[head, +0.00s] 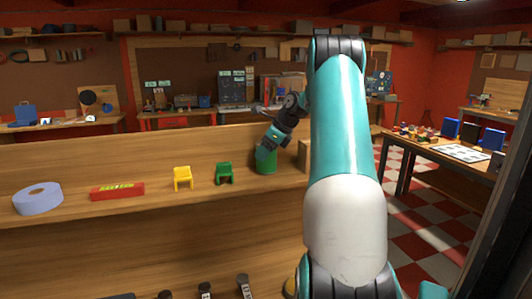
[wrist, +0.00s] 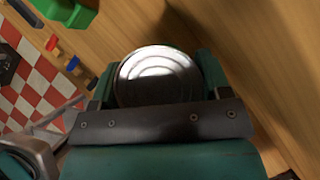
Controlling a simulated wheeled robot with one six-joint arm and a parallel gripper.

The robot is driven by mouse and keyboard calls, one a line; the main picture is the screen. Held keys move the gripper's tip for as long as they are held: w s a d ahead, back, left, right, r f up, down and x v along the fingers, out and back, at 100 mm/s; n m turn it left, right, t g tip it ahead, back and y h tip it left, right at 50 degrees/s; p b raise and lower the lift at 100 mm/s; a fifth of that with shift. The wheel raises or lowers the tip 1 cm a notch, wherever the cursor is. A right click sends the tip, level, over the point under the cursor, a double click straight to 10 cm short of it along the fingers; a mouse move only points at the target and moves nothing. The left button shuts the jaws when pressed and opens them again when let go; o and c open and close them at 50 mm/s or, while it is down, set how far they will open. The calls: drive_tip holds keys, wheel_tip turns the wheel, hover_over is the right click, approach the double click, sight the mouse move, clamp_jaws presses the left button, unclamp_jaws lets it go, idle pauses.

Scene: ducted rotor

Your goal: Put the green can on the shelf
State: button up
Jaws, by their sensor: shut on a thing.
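The green can (head: 266,163) stands upright on the wooden shelf (head: 130,162) in the head view, at the right end of a row of objects. Its round metal top (wrist: 158,76) shows in the wrist view between the two fingers. My gripper (head: 266,150) reaches it from above and behind, and is shut on it. The wrist view shows my gripper (wrist: 158,85) with a finger on each side of the can. The can's underside is hidden, so I cannot tell whether it touches the shelf board.
Left of the can on the shelf are a green chair-shaped piece (head: 224,174), a yellow one (head: 183,178), a red box (head: 117,191) and a lavender tape roll (head: 38,198). A wooden block (head: 304,155) stands close on the right. Tools show on a lower level.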

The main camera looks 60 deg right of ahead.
drive_tip(key=shift+f, duration=0.2)
drive_tip(key=o, duration=0.9)
drive_tip(key=shift+f, duration=0.1)
